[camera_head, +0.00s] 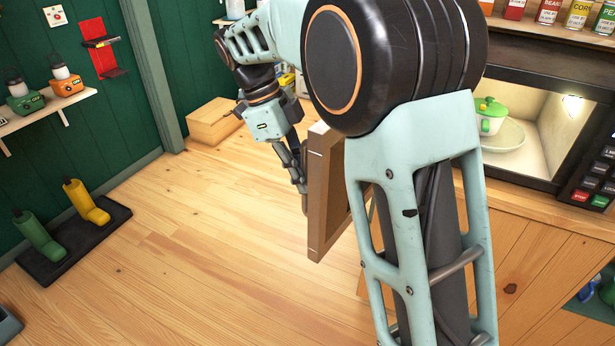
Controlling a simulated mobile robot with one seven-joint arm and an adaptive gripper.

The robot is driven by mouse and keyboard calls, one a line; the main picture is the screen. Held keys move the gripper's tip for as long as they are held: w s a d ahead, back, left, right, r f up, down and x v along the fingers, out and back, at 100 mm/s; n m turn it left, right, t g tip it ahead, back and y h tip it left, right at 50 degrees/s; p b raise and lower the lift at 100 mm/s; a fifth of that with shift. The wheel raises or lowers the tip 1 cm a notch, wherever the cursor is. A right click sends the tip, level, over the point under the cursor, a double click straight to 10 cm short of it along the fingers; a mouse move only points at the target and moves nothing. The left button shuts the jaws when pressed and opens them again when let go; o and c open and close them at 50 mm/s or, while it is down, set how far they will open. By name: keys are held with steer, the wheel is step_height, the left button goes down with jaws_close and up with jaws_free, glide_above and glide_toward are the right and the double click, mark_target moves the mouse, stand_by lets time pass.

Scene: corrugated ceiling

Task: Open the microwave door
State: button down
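The microwave (592,91) sits at the right with its lit inside showing. Its door (322,192) stands swung far out toward me, seen nearly edge-on as a brown framed panel; my arm hides its hinge side. My gripper (299,178) is at the left of the door, with its dark fingers pointing down close beside the door's outer face. I cannot tell whether the fingers touch the door or a handle, or whether they are parted.
A wooden box (213,121) lies on the floor by the green wall. Boots on a black tray (75,243) stand at the left. The middle floor is clear.

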steer(key=shift+w+a, duration=0.2)
steer(key=shift+w, duration=0.3)
steer(key=c, duration=2)
jaws_free()
steer(key=shift+d, duration=0.1)
steer(key=shift+o, duration=0.2)
steer(key=shift+r, duration=0.1)
steer(key=v, duration=1.2)
steer(key=shift+s, duration=0.1)
